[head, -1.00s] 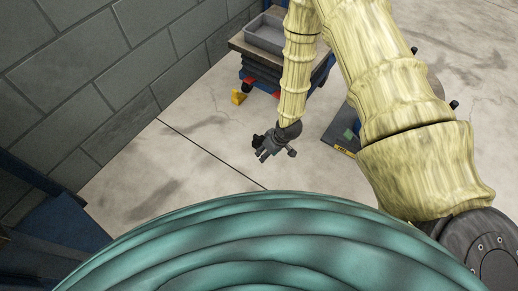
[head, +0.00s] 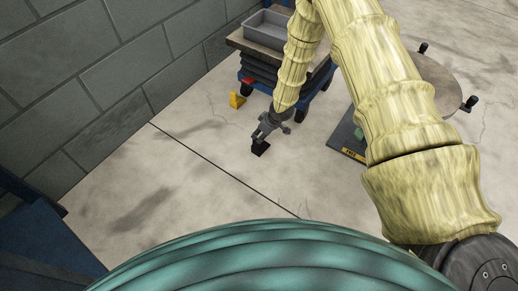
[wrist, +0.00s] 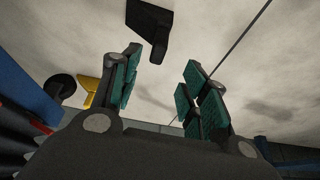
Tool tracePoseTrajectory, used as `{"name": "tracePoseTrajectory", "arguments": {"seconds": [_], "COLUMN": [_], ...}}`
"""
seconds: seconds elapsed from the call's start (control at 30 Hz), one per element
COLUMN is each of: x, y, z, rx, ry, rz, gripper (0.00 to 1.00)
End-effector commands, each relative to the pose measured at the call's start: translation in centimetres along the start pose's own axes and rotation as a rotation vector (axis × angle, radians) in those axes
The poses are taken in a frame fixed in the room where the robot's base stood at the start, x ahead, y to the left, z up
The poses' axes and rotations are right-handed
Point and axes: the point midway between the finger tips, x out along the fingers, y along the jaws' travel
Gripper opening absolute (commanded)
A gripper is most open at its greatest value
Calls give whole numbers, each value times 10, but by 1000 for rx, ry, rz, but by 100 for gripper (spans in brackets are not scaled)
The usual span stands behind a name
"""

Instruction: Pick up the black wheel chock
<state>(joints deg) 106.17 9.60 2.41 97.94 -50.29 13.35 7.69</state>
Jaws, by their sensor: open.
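The black wheel chock (head: 260,149) lies on the concrete floor, just below my gripper (head: 263,132) in the head view. In the wrist view the chock (wrist: 150,28) is near the top edge, beyond the fingertips and slightly left of the middle between them. My gripper (wrist: 162,66) is open there, with its teal-padded fingers apart and nothing between them. The chock looks apart from the fingers in the wrist view; in the head view the fingers partly overlap it.
A yellow chock (head: 236,99) stands on the floor by a blue lift cart (head: 318,82) bearing a grey tray (head: 268,35). A round-topped stand (head: 432,85) is at the right. A block wall (head: 100,85) runs along the left. The floor around the black chock is clear.

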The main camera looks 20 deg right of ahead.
Motion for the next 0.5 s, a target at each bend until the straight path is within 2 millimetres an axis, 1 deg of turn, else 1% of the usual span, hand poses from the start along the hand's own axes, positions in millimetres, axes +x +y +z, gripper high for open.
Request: {"name": "tracePoseTrajectory", "arguments": {"seconds": [0.03,0.2,0.3,0.5], "x": [10,34,42,50], "y": [0,0,0,1], "z": [2,2,2,2], "rx": [-1,1,2,0], "ry": [-1,0,-1,0], "rz": [0,0,-1,0], "gripper": [45,45,45,45]}}
